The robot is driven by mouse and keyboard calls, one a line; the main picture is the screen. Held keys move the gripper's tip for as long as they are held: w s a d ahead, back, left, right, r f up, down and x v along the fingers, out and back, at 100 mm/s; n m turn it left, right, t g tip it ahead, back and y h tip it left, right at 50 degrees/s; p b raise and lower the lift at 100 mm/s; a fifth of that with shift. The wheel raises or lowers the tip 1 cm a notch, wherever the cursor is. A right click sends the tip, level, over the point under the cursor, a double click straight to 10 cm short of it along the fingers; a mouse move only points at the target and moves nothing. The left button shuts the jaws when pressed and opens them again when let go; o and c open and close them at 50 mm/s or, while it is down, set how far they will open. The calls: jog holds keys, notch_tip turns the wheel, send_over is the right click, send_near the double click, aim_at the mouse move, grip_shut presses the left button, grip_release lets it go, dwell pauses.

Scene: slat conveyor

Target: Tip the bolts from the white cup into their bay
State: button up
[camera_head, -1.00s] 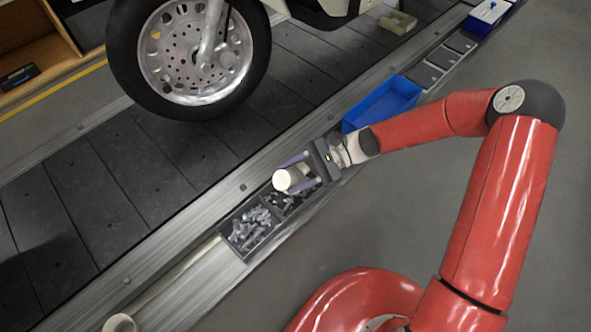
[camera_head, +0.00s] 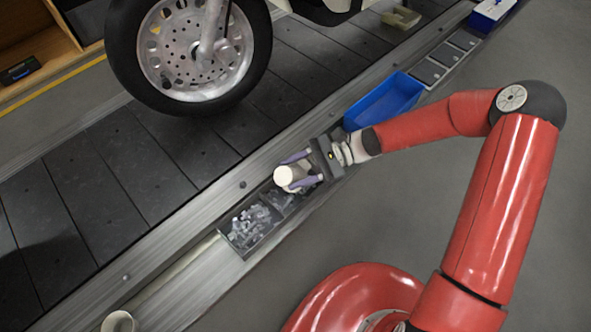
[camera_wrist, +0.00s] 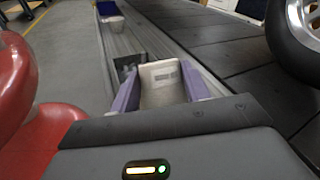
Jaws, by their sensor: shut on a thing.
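My gripper (camera_head: 292,171) is shut on the white cup (camera_head: 285,177), with one purple finger on each side. I hold it above the right part of a dark divided tray beside the conveyor. Its plain pale round end faces the head camera. I cannot see its opening or contents. In the wrist view the cup (camera_wrist: 162,84) stands between the fingers (camera_wrist: 160,92), showing a grey mark. The tray's left compartment (camera_head: 249,229) holds grey metal pieces. The neighbouring compartment (camera_head: 279,198) shows darker small pieces and is partly hidden by the cup and gripper.
A blue open bin (camera_head: 385,99) stands on the ledge near my wrist. Another pale cup (camera_head: 118,322) stands at the lower left. The slat conveyor (camera_head: 125,175) carries a vehicle with a large front wheel (camera_head: 190,50). Grey floor is clear at right.

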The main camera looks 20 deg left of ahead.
jog(key=shift+r, duration=3.5)
jog(key=shift+w, duration=0.1)
